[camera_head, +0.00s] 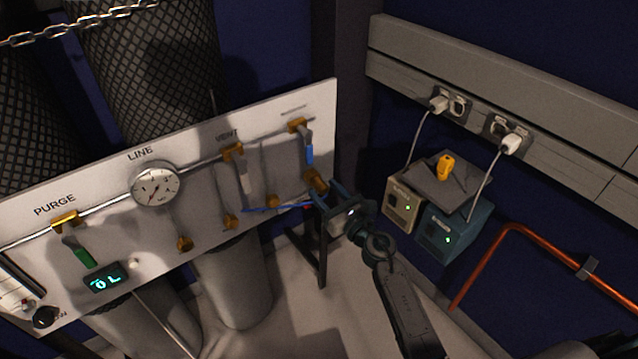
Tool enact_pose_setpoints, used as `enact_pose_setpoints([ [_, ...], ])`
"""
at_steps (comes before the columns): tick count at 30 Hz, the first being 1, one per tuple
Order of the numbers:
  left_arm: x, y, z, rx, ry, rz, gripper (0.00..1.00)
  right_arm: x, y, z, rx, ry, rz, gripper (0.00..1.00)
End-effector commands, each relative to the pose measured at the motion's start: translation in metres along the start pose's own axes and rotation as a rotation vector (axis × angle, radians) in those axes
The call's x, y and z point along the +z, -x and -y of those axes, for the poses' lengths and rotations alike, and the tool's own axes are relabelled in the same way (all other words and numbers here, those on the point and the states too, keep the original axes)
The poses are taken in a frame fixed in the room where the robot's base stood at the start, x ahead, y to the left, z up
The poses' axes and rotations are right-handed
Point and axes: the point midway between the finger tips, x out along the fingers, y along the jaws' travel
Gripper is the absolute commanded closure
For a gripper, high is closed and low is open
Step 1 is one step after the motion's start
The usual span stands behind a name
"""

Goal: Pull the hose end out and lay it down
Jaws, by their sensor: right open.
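A thin blue hose (272,208) runs roughly level along the lower right of the white valve panel (205,190). Its right end reaches my right gripper (323,194), with a small reddish bit close to the fingers. A brass fitting (316,181) on the panel sits just behind the fingertips. My right gripper is open at the panel's right edge, beside the fitting and the hose's right end. The fingers partly hide that end, so I cannot tell whether it is seated in the fitting or touching a finger. My left gripper is out of view.
The panel carries a gauge (155,184) and valves with green (84,257), white and blue (309,156) handles. Gas cylinders stand behind it. Two plugged-in boxes (455,228) with a grey plate (447,184) and a copper pipe (545,244) are at right. Light floor (290,325) is below.

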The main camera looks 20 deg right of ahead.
Motion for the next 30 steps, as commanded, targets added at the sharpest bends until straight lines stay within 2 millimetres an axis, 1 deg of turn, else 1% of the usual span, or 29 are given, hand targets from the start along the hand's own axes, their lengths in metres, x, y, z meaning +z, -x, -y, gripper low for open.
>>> enact_pose_setpoints([
  [1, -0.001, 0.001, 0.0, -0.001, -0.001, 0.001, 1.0, 0.001, -0.008, 0.0, 0.0, -0.001, 0.002, 0.51],
  [3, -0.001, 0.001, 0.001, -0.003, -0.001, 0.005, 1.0, 0.0, -0.016, 0.0, 0.0, 0.0, 0.0, 0.51],
  [10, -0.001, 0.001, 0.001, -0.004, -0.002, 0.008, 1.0, 0.0, -0.033, 0.0, 0.0, 0.0, 0.0, 0.51],
  [15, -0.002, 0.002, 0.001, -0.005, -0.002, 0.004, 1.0, -0.001, -0.036, 0.0, 0.001, 0.0, -0.001, 0.51],
  [30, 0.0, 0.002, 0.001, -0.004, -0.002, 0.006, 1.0, -0.001, -0.036, 0.0, 0.0, 0.0, -0.001, 0.51],
])
